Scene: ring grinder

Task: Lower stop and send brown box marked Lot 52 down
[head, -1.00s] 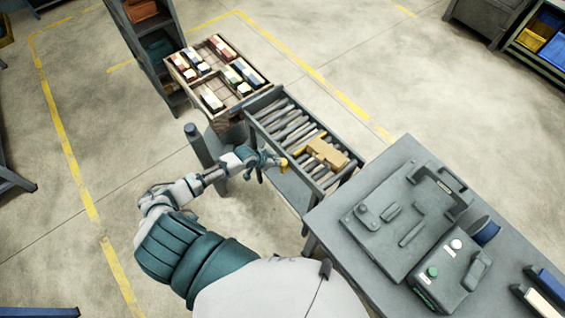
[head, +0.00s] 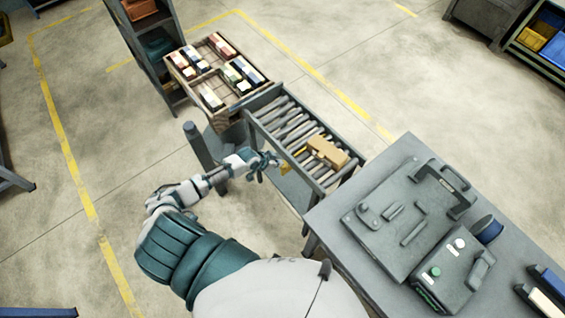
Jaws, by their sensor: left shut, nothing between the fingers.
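A brown box (head: 327,152) lies on the rollers of a short grey roller conveyor (head: 290,127), towards its near right end. Any lot marking on it is too small to read. A yellow part (head: 286,167), probably the stop's handle, shows low at the conveyor's near left side. A little yellow also shows by the rollers just left of the box. My left gripper (head: 270,162) is shut and empty, just left of the yellow part and apart from the box. Whether it touches the yellow part cannot be told. My right gripper is out of view.
A wooden tray (head: 238,98) with several coloured boxes stands at the conveyor's far end. A grey bench (head: 345,225) with a machine and its green-button control box (head: 440,275) stands at the near right. A grey post (head: 196,145) stands left of the conveyor.

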